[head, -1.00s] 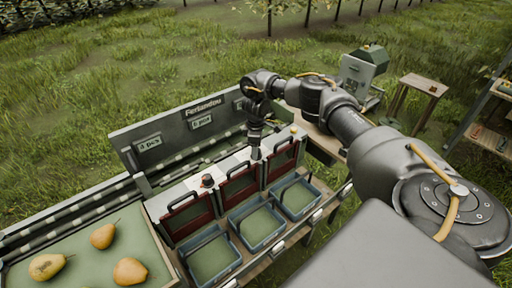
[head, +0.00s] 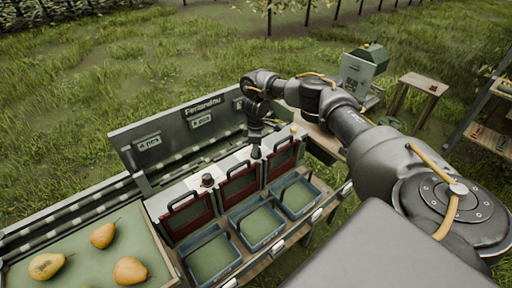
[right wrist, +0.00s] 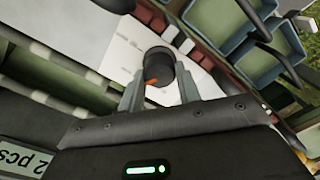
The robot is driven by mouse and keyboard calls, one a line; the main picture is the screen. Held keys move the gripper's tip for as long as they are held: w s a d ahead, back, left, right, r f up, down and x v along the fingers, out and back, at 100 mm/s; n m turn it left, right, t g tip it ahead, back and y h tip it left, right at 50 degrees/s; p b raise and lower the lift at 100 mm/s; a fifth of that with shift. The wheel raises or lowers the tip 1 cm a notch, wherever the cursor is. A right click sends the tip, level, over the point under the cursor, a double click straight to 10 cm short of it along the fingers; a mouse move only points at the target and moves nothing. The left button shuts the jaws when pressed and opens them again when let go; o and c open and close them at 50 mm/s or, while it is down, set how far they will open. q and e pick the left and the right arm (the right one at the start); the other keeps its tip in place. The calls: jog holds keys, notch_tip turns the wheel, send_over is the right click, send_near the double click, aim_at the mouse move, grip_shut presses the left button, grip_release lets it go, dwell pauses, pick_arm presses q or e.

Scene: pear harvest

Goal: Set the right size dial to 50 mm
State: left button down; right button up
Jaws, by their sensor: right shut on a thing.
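The dial my right gripper (head: 256,148) is on is a black round knob (right wrist: 158,64) with an orange-red pointer mark, set on a white panel (right wrist: 118,48). In the right wrist view my right gripper (right wrist: 160,88) has one finger on each side of the knob and is shut on it. In the head view the gripper points down at the white panel and mostly hides this knob. Another dark knob (head: 207,180) with a red mark stands further left on the panel. The scale markings are too small to read. My left gripper is not in view.
Blue bins (head: 257,224) stand in front of red-framed flaps (head: 240,186). Pears (head: 103,235) lie on a green tray at the left. A grey back board (head: 175,134) with count signs rises behind the panel. A yellowish knob (head: 293,129) sits to the right.

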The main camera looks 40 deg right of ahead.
jog(key=n+b, duration=0.1)
jog(key=n, duration=0.4)
jog(key=shift+n, duration=0.4)
jog(key=n+b, duration=0.1)
jog(key=n, duration=0.5)
jog(key=n+b, duration=0.1)
jog(key=n, duration=0.4)
jog(key=shift+s+n, duration=0.1)
jog(key=shift+n, duration=0.2)
jog(key=n+b, duration=0.1)
jog(key=n, duration=0.4)
jog(key=shift+n, duration=0.4)
jog(key=o, duration=1)
jog(key=shift+c, duration=0.2)
jog(key=shift+r, duration=0.1)
